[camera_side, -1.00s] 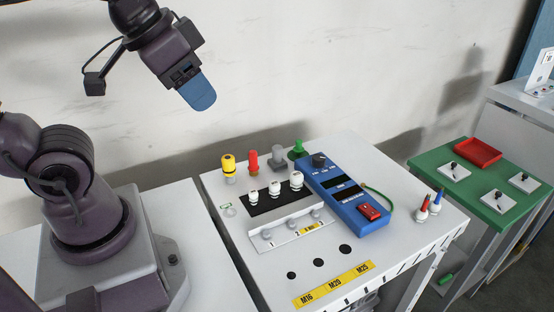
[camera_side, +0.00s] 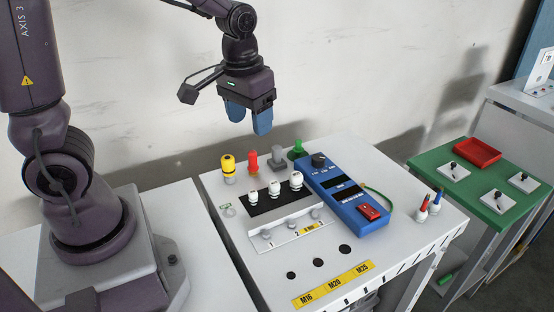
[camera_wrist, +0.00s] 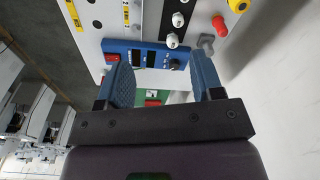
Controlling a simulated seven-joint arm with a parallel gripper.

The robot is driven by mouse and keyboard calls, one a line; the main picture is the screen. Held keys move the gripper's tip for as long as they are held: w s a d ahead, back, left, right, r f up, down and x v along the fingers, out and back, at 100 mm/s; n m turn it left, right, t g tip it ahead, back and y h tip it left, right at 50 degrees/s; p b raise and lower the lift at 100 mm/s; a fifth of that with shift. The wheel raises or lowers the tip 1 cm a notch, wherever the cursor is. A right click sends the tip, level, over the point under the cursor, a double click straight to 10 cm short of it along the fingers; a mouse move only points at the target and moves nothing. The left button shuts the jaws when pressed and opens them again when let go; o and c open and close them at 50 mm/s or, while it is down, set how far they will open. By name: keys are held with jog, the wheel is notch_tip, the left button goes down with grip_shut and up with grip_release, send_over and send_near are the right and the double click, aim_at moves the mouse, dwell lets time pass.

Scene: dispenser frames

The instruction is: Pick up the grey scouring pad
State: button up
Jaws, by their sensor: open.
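I cannot make out a grey scouring pad in either view. My gripper (camera_side: 250,118) is open and empty, with its two blue fingers pointing down above the back of the white table (camera_side: 360,155). In the wrist view my gripper (camera_wrist: 161,58) has its fingers spread apart, with the blue instrument box (camera_wrist: 147,58) seen beyond the gap. A grey peg-like part (camera_side: 278,160) stands at the table's back row, below and to the right of the fingers. It also shows beside the right finger in the wrist view (camera_wrist: 206,42).
Yellow (camera_side: 228,166), red (camera_side: 253,162) and green (camera_side: 297,150) parts stand in the back row. White glands (camera_side: 275,188) stand on a black strip. The blue box (camera_side: 345,195) lies right of them. A green table (camera_side: 430,162) with a red tray (camera_side: 477,152) is further right.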

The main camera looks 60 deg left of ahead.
jog(key=w+a+f+n+g+y, duration=0.1)
jog(key=w+a+f+n+y, duration=0.2)
jog(key=w+a+f+n, duration=0.6)
jog(key=n+t+y, duration=0.1)
jog(key=n, duration=0.1)
send_near(277, 147)
jog(key=x, duration=1.2)
jog(key=shift+w+a+f, duration=0.1)
jog(key=shift+a, duration=0.05)
jog(key=c, duration=1)
